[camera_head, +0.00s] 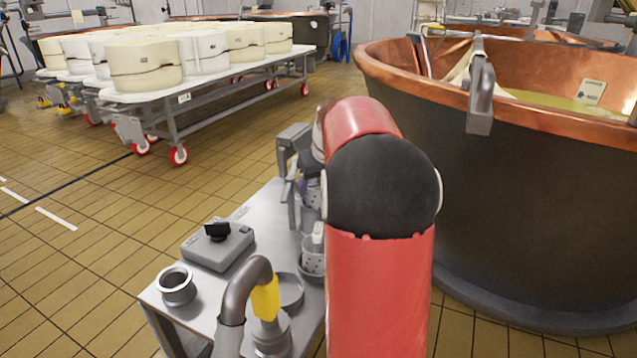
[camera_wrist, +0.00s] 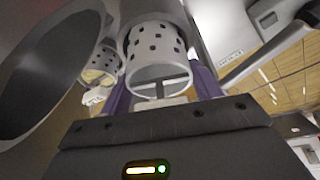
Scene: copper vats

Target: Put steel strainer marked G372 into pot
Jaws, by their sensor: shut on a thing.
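My gripper (camera_wrist: 162,85) shows in the wrist view with purple fingers on both sides of a perforated steel strainer (camera_wrist: 155,42). It is shut on this strainer; no G372 mark is legible. In the head view my arm hides most of the gripper, and a perforated strainer (camera_head: 311,191) shows just left of the arm. A second perforated strainer (camera_head: 313,262) is lower, on the steel table (camera_head: 258,212). A small round steel pot (camera_head: 176,287) with an open top stands at the table's left corner. A large round metal opening (camera_wrist: 40,72) fills the wrist view's left side.
A grey scale-like box (camera_head: 218,246) and a curved steel pipe with a yellow part (camera_head: 264,298) are on the table. A large copper vat (camera_head: 480,150) stands close on the right. A trolley (camera_head: 205,83) with white moulds stands behind. Tiled floor between is clear.

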